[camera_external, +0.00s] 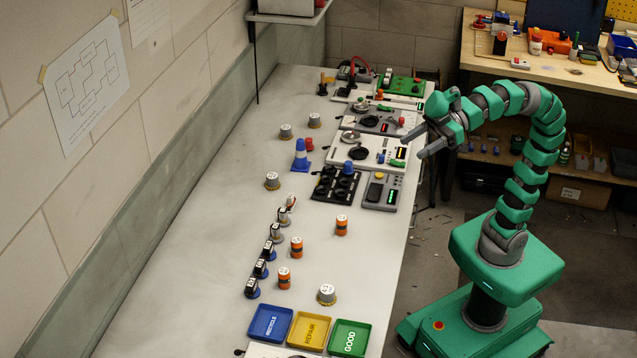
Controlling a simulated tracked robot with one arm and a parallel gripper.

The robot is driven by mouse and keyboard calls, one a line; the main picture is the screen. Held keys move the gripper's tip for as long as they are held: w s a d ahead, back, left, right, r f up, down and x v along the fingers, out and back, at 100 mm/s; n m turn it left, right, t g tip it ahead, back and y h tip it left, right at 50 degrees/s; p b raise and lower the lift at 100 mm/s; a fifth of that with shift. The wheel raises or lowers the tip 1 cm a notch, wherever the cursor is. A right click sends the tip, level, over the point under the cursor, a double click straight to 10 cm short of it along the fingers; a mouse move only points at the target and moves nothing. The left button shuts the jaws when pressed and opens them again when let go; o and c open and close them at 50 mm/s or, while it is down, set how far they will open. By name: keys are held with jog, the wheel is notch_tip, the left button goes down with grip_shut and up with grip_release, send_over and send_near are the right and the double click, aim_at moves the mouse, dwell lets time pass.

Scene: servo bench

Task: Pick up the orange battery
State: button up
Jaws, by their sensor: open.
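Three orange batteries with dark bands and pale tops stand upright on the grey bench. One orange battery (342,225) stands alone nearer the bench's right edge. A second orange battery (296,247) and a third orange battery (284,278) stand further left, beside the row of dark blocks. My gripper (414,148) is open and empty. In the picture it is over the right edge of the bench, near the white panel and well above and right of the batteries. It touches none of them.
Blue (270,323), yellow (309,331) and green (349,338) trays lie at the near end. A row of dark blocks (261,268) stands left of the batteries. The bench's left side is mostly clear.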

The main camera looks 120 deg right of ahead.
aim_at(344, 220)
jog(key=w+d+f+m+g+h+p, duration=0.15)
jog(key=w+f+m+g+h, duration=0.3)
jog(key=f, duration=0.45)
jog(key=w+d+f+m+g+h+p, duration=0.1)
jog(key=w+f+m+g+h+p, duration=0.25)
jog(key=f+m+g, duration=0.35)
jog(key=w+d+f+m+g+h+p, duration=0.1)
jog(key=w+f+m+g+h+p, duration=0.3)
jog(key=f, duration=0.6)
jog(key=shift+m+t+h, duration=0.3)
jog(key=shift+m+t, duration=0.15)
jog(key=shift+t, duration=0.5)
jog(key=b+x, duration=0.1)
jog(key=x, duration=0.2)
jog(key=s+b+x, duration=0.1)
jog(key=x, duration=0.1)
jog(key=b+x, duration=0.1)
jog(key=x, duration=0.2)
jog(key=shift+s+d+f+b, duration=0.2)
jog(key=shift+s+d+b, duration=0.05)
jog(key=shift+d+b, duration=0.05)
jog(key=b+x, duration=0.1)
jog(key=x, duration=0.3)
jog(key=shift+s+d+f+b, duration=0.1)
jog(key=shift+d+f+b, duration=0.05)
jog(key=shift+f+b, duration=0.2)
jog(key=shift+d, duration=0.35)
jog(key=c, duration=1.1)
